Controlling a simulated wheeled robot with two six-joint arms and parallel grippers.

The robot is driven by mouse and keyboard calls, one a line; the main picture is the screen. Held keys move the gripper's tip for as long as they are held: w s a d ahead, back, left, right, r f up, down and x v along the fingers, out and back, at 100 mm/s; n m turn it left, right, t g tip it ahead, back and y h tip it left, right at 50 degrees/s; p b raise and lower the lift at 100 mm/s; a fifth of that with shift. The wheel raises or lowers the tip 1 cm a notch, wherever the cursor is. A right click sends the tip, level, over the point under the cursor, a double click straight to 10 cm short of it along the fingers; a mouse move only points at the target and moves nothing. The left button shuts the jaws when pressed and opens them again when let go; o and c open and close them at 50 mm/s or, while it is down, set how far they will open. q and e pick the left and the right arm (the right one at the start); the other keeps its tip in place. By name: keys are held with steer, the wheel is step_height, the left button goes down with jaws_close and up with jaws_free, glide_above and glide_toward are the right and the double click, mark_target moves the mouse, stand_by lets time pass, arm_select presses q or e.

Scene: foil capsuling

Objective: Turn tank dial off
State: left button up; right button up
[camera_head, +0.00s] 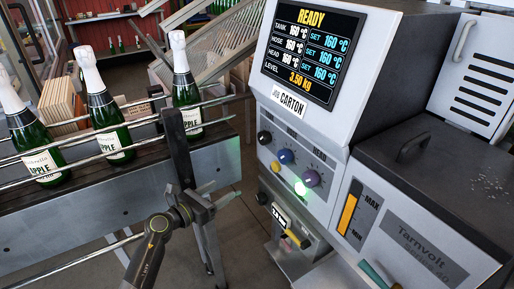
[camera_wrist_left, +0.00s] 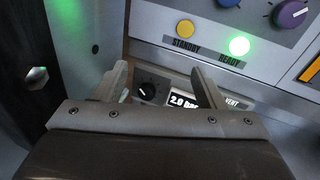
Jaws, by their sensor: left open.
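The tank dial (camera_head: 264,137) is a black knob, the leftmost of the row of dials on the grey machine's front, below the display, which reads TANK 160 °C. It is outside the left wrist view. My left gripper (camera_head: 222,203) is open and empty, left of the machine and lower than the tank dial, apart from it. In the left wrist view, the fingers (camera_wrist_left: 160,76) frame another black dial (camera_wrist_left: 148,90) beside a 2.0 bar readout, on the lower panel. My right gripper does not show.
The blue dial (camera_head: 286,156) and purple dial (camera_head: 312,178) sit right of the tank dial. Below them are a yellow standby button (camera_head: 276,167) and a lit green ready light (camera_head: 300,188). A conveyor with railings (camera_head: 140,122) and green bottles (camera_head: 186,90) stands at left.

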arm_select(q)
step_height(320, 180, up, 12)
steer(key=w+d+m+y, duration=0.1)
steer(key=w+d+m, duration=0.1)
steer(key=m, duration=1)
glide_toward(261, 139)
steer(key=shift+g+y, duration=0.3)
steer(key=shift+g, duration=0.1)
steer(key=x, duration=0.8)
steer(key=shift+r, duration=0.3)
steer(key=shift+b+x, duration=0.3)
steer(key=shift+x, duration=0.6)
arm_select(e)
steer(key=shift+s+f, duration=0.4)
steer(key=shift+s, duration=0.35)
arm_select(q)
steer(key=shift+a, duration=0.1)
steer(key=c, duration=1)
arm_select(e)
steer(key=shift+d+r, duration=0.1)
arm_select(q)
steer(key=shift+r, duration=0.1)
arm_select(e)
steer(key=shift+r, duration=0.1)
